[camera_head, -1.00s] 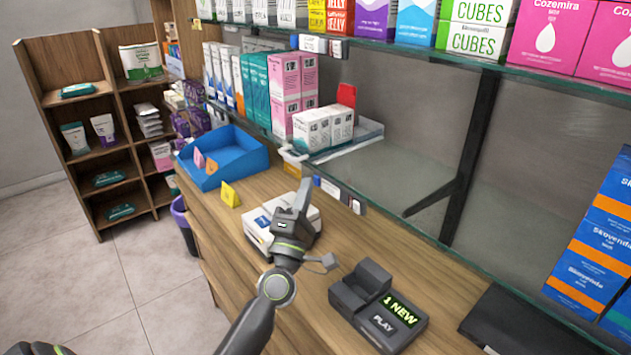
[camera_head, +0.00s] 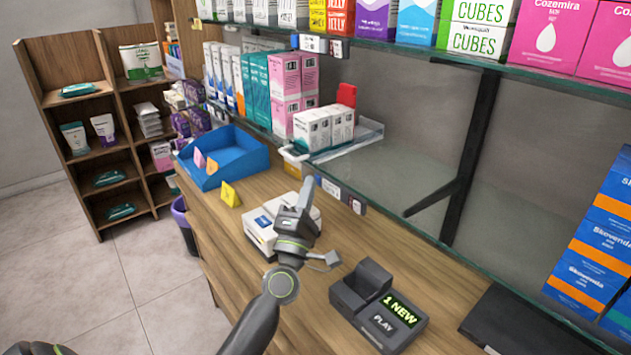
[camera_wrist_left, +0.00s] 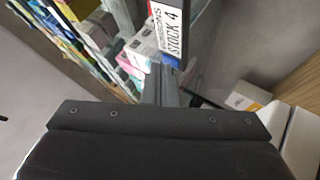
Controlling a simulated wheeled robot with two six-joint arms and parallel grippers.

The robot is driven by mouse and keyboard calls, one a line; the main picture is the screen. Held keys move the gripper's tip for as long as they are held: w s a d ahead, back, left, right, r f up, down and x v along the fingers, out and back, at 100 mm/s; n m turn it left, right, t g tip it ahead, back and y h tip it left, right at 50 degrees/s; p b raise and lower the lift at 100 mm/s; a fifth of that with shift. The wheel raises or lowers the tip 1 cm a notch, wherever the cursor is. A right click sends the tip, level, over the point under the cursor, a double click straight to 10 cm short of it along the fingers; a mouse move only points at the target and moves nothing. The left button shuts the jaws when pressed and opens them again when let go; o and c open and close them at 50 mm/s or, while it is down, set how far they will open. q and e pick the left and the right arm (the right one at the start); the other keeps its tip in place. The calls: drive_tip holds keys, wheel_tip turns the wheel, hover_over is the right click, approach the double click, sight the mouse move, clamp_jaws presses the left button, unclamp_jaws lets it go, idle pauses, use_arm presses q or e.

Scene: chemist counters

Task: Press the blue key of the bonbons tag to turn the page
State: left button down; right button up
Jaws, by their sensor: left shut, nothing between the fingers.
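The tag reading "...ONS" and "STOCK 4" (camera_wrist_left: 172,28) is large at the top of the left wrist view, its first letters hard to make out. Its blue key (camera_wrist_left: 171,61) shows at the tag's lower end, just beyond my fingertips. In the head view a white tag (camera_head: 329,187) sits on the lower glass shelf's edge, partly behind my left gripper (camera_head: 309,183). That gripper is shut and empty, its tip pointing up close to the tag. I cannot tell whether the tip touches the key. My right gripper is not in view.
White boxes (camera_head: 326,127) stand on the glass shelf above the tag. Below, a white device (camera_head: 262,232), a blue tray (camera_head: 236,158) and a dark terminal (camera_head: 379,306) are on the wooden counter (camera_head: 420,262). A black bracket (camera_head: 474,140) rises at the right.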

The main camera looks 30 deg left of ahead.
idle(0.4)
use_arm(q)
drive_tip(key=shift+s+a, duration=0.3)
drive_tip(key=shift+s, duration=0.5)
drive_tip(key=s, duration=0.1)
drive_tip(key=s+a+p, duration=0.1)
drive_tip(key=s, duration=0.1)
drive_tip(key=s+a, duration=0.1)
drive_tip(key=shift+s, duration=0.3)
idle(0.7)
